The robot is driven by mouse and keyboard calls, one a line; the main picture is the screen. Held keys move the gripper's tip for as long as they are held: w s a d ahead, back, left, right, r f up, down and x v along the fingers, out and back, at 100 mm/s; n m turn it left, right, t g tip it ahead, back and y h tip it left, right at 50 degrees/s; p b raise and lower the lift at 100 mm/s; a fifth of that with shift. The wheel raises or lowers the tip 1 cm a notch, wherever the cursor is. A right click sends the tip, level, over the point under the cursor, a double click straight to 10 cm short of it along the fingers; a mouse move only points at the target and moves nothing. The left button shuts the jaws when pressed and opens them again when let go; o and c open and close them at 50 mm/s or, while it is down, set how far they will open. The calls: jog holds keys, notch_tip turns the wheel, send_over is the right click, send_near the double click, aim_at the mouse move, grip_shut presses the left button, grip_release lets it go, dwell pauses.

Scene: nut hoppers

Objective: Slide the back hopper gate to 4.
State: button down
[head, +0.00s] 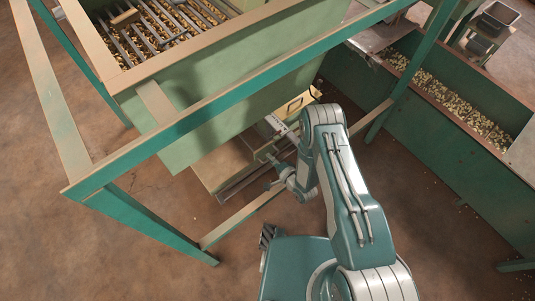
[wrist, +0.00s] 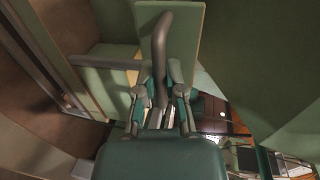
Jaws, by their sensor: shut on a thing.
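My gripper (head: 274,170) is under the large pale green hopper (head: 240,110) in the head view, and my forearm hides part of this area. In the wrist view my gripper (wrist: 160,92) has its two fingers closed from both sides on a curved grey gate handle (wrist: 160,45). A flat pale green plate (wrist: 186,40) stands right behind the handle. A light metal strip (head: 280,127) shows just above my gripper in the head view. Any numbers on it are too small to read, so I cannot tell the gate's setting.
A teal and tan frame (head: 210,110) surrounds the hopper, with a low rail (head: 235,222) near my arm. A barred grate (head: 165,30) over nuts tops the hopper. A green trough of nuts (head: 440,95) stands at the right. Bare brown floor lies at the lower left.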

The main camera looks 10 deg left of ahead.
jog(key=shift+s+f, duration=0.3)
jog(key=shift+s, duration=0.1)
jog(key=c, duration=0.7)
grip_release()
jog(key=shift+w+r, duration=0.1)
jog(key=shift+d, duration=0.1)
jog(key=v, duration=1.1)
jog(key=shift+s+d+r, duration=0.15)
jog(key=shift+s+d, duration=0.1)
jog(key=shift+d, duration=0.05)
